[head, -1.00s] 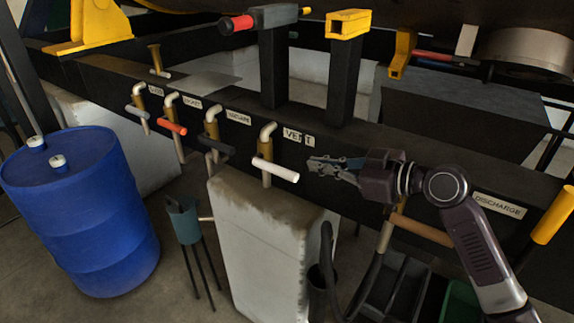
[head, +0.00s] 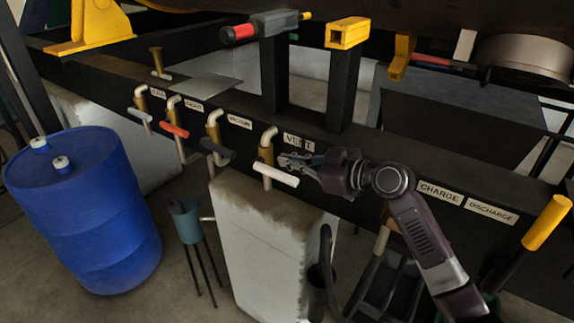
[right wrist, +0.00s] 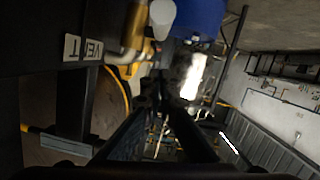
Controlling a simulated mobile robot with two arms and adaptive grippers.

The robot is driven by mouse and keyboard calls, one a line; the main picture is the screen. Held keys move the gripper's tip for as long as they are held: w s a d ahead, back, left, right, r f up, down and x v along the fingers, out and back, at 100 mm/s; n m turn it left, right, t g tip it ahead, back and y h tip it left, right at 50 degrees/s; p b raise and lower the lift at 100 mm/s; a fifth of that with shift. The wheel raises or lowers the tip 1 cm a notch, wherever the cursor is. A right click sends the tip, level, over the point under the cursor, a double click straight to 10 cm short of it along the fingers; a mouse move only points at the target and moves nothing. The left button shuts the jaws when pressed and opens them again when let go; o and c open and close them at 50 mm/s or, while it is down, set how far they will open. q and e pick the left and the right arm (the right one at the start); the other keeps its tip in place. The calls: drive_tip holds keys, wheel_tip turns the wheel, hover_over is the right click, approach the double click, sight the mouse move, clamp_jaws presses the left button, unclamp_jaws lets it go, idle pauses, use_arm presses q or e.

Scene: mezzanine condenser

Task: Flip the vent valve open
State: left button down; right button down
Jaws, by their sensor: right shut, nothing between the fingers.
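The vent valve (head: 266,152) is a brass body with a pale elbow pipe, beside the VENT label (head: 299,143) on the dark beam. Its white lever handle (head: 277,175) lies crosswise, sloping slightly down to the right. My right gripper (head: 283,160) is shut and empty, with its fingertips just right of the valve body and above the handle in the picture. I cannot tell whether they touch it. In the right wrist view, the white handle (right wrist: 162,14) is at the top, beyond the dark fingers (right wrist: 163,84); the VENT label (right wrist: 82,48) is at left. My left gripper is out of view.
Similar valves with dark (head: 217,151), orange (head: 174,131) and light blue (head: 139,114) handles line the beam to the left. A pale block (head: 255,240) stands below the vent valve. A blue drum (head: 85,215) stands at left. CHARGE and DISCHARGE labels are at right.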

sight(295, 183)
drive_tip(key=f, duration=0.2)
drive_tip(key=w+f+p, duration=0.1)
drive_tip(key=shift+w+a, duration=0.1)
drive_tip(key=shift+a, duration=0.2)
drive_tip(key=shift+d+f, duration=0.1)
drive_tip(key=shift+f, duration=0.55)
wheel_tip(295, 183, down, 3)
drive_tip(key=b, duration=0.4)
drive_tip(key=shift+d+r+b, duration=0.1)
drive_tip(key=shift+d+b, duration=0.05)
drive_tip(key=shift+b, duration=0.2)
drive_tip(key=shift+f+b, duration=0.3)
drive_tip(key=shift+b, duration=0.5)
drive_tip(key=shift+r, duration=0.1)
